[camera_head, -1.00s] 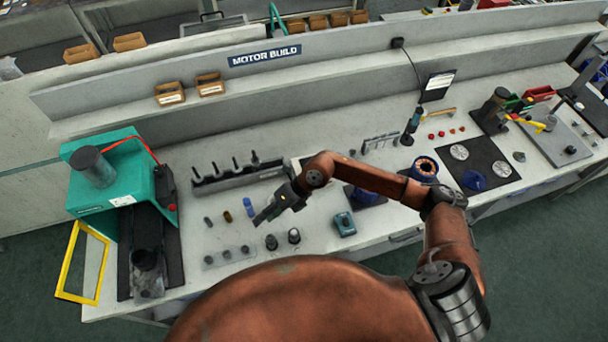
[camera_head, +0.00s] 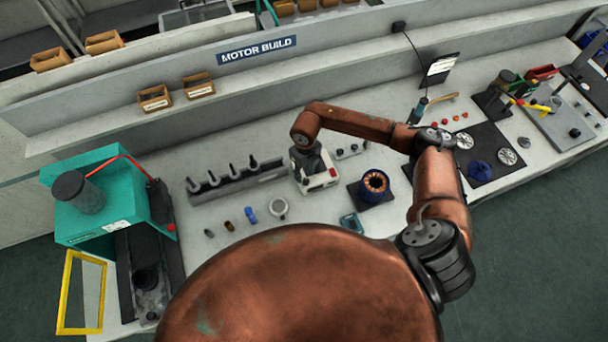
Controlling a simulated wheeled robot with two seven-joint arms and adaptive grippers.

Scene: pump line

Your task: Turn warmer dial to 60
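A small white box with a dark top and a red spot on its front, likely the warmer (camera_head: 329,181), stands on the bench near the middle of the head view. No dial or scale marks can be made out on it. My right gripper (camera_head: 303,166) points down over the left part of the box and partly covers it. Its fingers are small and dark against the box, so I cannot tell whether they are open or touch anything. My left gripper is not in view.
A dark rack (camera_head: 237,180) with several upright tools stands left of the box. A copper-wound stator (camera_head: 374,184) sits to its right. A teal device (camera_head: 351,222) is partly hidden by my body. A teal press (camera_head: 100,200) stands at the left.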

